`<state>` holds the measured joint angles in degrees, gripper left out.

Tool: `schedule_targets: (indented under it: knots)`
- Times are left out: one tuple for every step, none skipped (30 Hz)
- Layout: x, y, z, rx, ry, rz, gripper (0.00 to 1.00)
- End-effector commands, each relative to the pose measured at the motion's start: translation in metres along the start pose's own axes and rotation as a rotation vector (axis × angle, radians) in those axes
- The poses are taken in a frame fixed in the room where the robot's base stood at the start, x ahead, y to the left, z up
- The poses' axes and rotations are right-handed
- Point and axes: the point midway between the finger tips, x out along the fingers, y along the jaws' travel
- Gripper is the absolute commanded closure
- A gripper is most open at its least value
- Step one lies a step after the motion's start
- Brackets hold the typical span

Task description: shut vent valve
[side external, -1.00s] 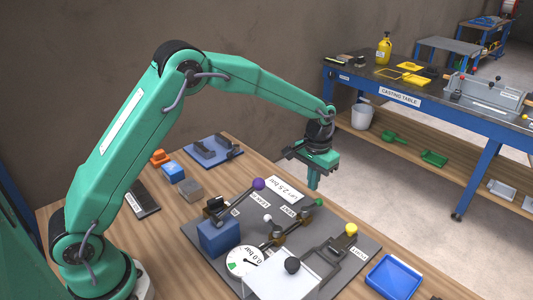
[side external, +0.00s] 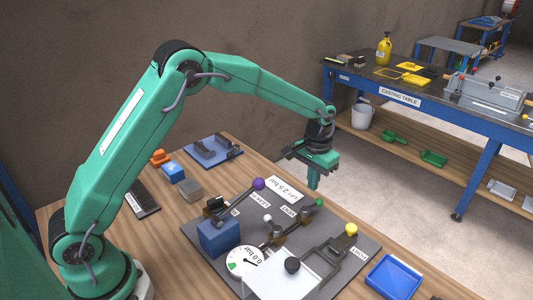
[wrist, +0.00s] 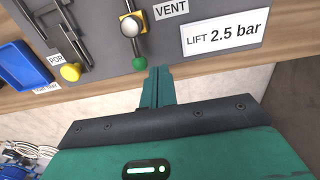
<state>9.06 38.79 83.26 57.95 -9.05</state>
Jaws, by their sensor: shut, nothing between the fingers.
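The vent valve's green knob (side external: 319,202) sits on a short lever at the right of the grey panel, by the VENT label (side external: 290,210). In the wrist view the green knob (wrist: 139,63) is at the panel's edge, and its lever points from the round valve body (wrist: 132,27) towards my gripper. My gripper (side external: 314,184) is shut and empty, pointing down above and just beyond the green knob. Its closed fingers (wrist: 158,75) appear beside the knob in the wrist view; I see no clear contact.
The grey panel (side external: 208,252) also carries a purple knob (side external: 258,184), a white knob (side external: 267,218), a yellow knob (side external: 351,229), a black knob (side external: 292,265) and a gauge (side external: 243,262) reading 0.0 bar. A blue tray (side external: 394,277) lies at right.

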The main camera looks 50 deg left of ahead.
Motion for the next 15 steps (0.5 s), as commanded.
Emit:
schedule_targets:
  knots:
    - [0.000, 0.000, 0.000, 0.000, 0.000, 0.000, 1.00]
    - [0.000, 0.000, 0.000, 0.000, 0.000, 0.000, 1.00]
    - [0.000, 0.000, 0.000, 0.000, 0.000, 0.000, 1.00]
    - [0.001, 0.000, 0.000, 0.000, 0.000, 0.000, 1.00]
    - [0.001, 0.000, 0.000, 0.000, 0.000, 0.000, 1.00]
    - [0.002, 0.000, 0.000, 0.000, 0.000, 0.000, 1.00]
    - [0.003, 0.000, 0.000, 0.000, 0.000, 0.000, 1.00]
    - [0.003, 0.000, 0.000, 0.000, -0.001, 0.000, 1.00]
    - [0.005, 0.000, 0.000, 0.000, -0.001, 0.000, 1.00]
    - [0.006, 0.000, 0.000, 0.000, -0.001, 0.000, 1.00]
    - [0.007, 0.000, 0.000, 0.000, -0.001, 0.000, 1.00]
    - [0.008, 0.000, 0.000, 0.000, -0.001, 0.000, 1.00]
    - [0.009, 0.000, 0.000, 0.000, -0.002, 0.000, 1.00]
    - [0.011, 0.000, 0.000, 0.000, -0.002, 0.000, 1.00]
    - [0.012, 0.000, 0.000, 0.000, -0.002, 0.000, 1.00]
